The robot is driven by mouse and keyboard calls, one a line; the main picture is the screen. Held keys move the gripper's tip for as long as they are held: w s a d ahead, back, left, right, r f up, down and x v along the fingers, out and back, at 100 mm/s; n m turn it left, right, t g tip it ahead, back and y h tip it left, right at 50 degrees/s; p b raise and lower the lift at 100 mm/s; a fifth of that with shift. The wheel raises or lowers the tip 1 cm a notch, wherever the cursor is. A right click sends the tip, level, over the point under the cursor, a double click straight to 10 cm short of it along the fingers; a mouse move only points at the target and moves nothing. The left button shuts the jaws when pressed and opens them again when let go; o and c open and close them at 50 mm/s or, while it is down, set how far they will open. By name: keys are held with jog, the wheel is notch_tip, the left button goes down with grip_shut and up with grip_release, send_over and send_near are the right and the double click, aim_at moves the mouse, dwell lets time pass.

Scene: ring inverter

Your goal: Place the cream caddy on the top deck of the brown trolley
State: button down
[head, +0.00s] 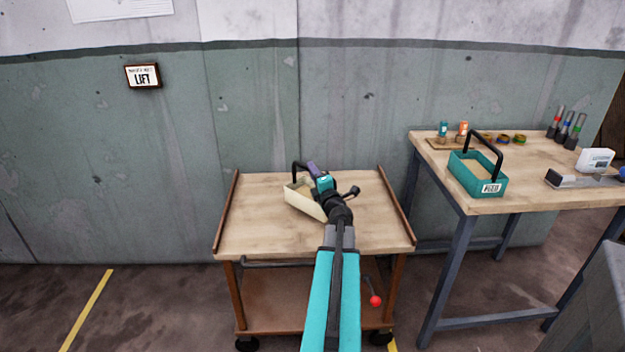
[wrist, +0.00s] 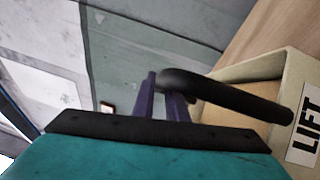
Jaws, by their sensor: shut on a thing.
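The cream caddy (head: 304,203) is at the top deck (head: 270,233) of the brown trolley (head: 227,213), near its middle. It has a black arched handle, and its "LIFT" label shows at the right of the wrist view (wrist: 308,132). My gripper (head: 313,170) is over the caddy, shut on the black handle (wrist: 230,95). My arm and gripper hide the caddy's right part. Whether its base touches the deck or hangs just above it, I cannot tell.
A workbench (head: 440,180) stands to the right with a teal caddy (head: 478,178), bottles (head: 443,129), tape rolls and several tools. A "LIFT" sign (head: 143,76) hangs on the wall. The trolley deck is otherwise bare, with raised side rails. A red-ended lever (head: 375,300) shows below the deck.

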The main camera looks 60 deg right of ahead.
jog(key=shift+r, duration=0.1)
jog(key=shift+w+d, duration=0.3)
jog(key=shift+w, duration=0.1)
jog(key=shift+f, duration=1.8)
jog(key=shift+f+b, duration=0.1)
jog(key=shift+b, duration=0.2)
jog(key=c, duration=1.8)
grip_release()
jog(key=shift+f, duration=0.1)
jog(key=shift+o, duration=0.2)
jog(key=shift+s, duration=0.1)
jog(key=shift+b+v, duration=0.3)
jog(key=shift+v, duration=5.7)
jog(key=shift+r, duration=0.25)
